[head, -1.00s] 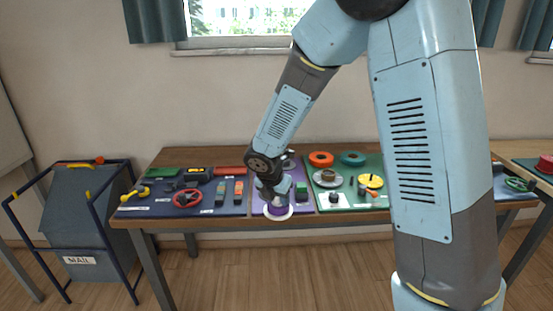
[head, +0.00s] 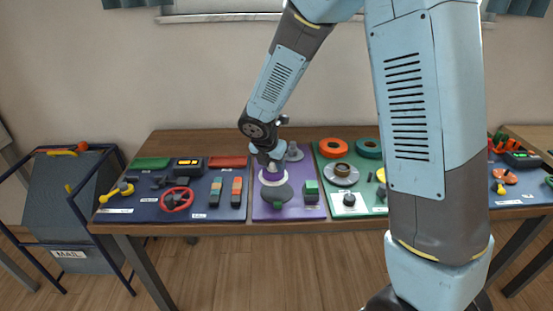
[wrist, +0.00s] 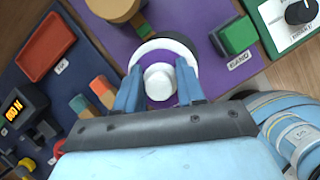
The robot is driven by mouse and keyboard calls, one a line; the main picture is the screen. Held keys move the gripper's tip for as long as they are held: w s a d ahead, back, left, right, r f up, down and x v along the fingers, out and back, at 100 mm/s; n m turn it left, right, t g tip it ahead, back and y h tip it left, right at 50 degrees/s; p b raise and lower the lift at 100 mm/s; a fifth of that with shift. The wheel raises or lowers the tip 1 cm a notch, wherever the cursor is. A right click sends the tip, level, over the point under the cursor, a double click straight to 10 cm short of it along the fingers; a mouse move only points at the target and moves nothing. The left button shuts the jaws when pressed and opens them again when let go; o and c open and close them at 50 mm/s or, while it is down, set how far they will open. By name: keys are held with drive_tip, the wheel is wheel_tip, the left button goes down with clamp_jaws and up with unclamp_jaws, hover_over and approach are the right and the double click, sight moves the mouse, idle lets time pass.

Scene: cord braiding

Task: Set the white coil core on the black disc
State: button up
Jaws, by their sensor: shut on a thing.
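The white coil core (wrist: 159,83) is between my gripper's two blue fingers in the wrist view, with a white hub, a purple part around it and a wide white flange. In the head view its white flange (head: 273,179) is below my gripper (head: 271,165). My gripper (wrist: 160,92) is shut on the core. The black disc (head: 277,195) lies on the purple mat, looking dark grey in the head view, just below and in front of the core. In the wrist view a black crescent of it (wrist: 184,45) shows beyond the flange. I cannot tell whether core and disc touch.
The purple mat (head: 261,210) also bears a green block (head: 311,187) at its right and a grey post (head: 294,152) behind. A blue board with a red wheel (head: 177,199) is to the left. A green board with rings and a dial box (head: 349,203) is to the right.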

sight(277, 178)
drive_tip(key=x, duration=0.3)
drive_tip(key=shift+s+d+f, duration=0.2)
drive_tip(key=shift+s, duration=0.1)
drive_tip(key=shift+f, duration=0.75)
idle(0.4)
drive_tip(key=shift+f, duration=0.5)
drive_tip(key=shift+f, duration=0.4)
drive_tip(key=o, duration=1.1)
drive_tip(key=shift+c, duration=0.2)
drive_tip(key=shift+d+r, duration=0.1)
drive_tip(key=shift+r, duration=3.9)
